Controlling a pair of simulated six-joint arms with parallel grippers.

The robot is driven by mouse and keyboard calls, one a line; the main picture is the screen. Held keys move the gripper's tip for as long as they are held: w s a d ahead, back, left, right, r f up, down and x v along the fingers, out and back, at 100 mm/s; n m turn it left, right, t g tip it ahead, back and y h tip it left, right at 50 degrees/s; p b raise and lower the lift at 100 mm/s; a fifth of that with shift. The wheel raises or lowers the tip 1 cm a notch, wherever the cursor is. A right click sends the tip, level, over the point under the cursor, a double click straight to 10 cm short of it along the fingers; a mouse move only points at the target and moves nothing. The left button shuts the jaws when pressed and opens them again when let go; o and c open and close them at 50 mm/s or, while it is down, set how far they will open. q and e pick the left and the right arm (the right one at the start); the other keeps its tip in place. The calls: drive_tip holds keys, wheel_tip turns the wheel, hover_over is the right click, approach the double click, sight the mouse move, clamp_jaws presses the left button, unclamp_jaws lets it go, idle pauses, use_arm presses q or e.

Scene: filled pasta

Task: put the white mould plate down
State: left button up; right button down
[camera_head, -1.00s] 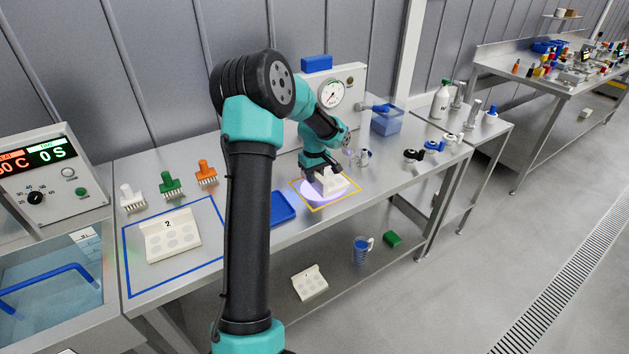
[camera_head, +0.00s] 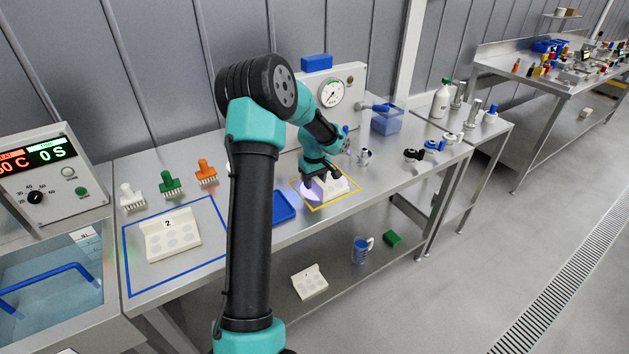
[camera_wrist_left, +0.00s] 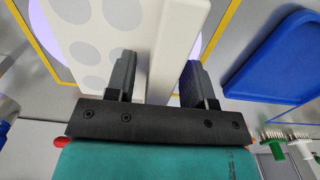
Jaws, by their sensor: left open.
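The white mould plate (camera_head: 334,189) with grey round recesses lies inside the yellow-outlined square on the steel bench, in a pale violet light spot. In the left wrist view the plate (camera_wrist_left: 135,25) fills the upper middle, its raised wall running between my fingers. My left gripper (camera_head: 321,178) is at the plate with its jaws open. In the left wrist view its two fingers (camera_wrist_left: 158,78) stand apart, one on each side of the wall. Part of the plate is hidden behind the gripper. My right gripper is not in view.
A blue tray (camera_head: 284,206) lies left of the yellow square. A second white plate (camera_head: 173,237) marked 2 lies in the blue outline. The pressure gauge panel (camera_head: 346,82) stands behind, and a valve fitting (camera_head: 363,157) stands right of the gripper. Another plate (camera_head: 310,282) lies on the lower shelf.

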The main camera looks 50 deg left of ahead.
use_arm(q)
drive_tip(key=shift+r, duration=0.1)
wheel_tip(320, 180, up, 12)
idle(0.6)
idle(0.5)
